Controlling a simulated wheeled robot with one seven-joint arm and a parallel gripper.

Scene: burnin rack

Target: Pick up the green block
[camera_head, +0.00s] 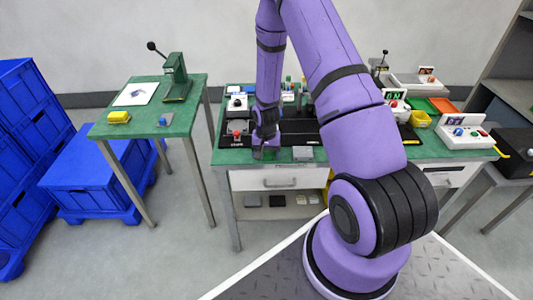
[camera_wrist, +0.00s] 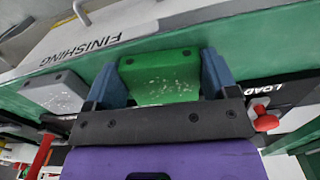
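The green block (camera_wrist: 160,75) shows in the wrist view, its speckled face toward the camera. My gripper (camera_wrist: 160,78) has one blue finger on each side of it. The fingers lie very close along the block's two sides; whether both touch and press on it is not clear. In the head view my gripper (camera_head: 265,150) is low at the front edge of the green-topped workbench (camera_head: 240,157), and the green block cannot be made out there. Whether the block rests on the bench or is lifted is not clear.
A grey block (camera_wrist: 55,92) lies beside the green one; it also shows on the bench in the head view (camera_head: 303,153). Black fixtures and a red button (camera_head: 237,133) stand close behind.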

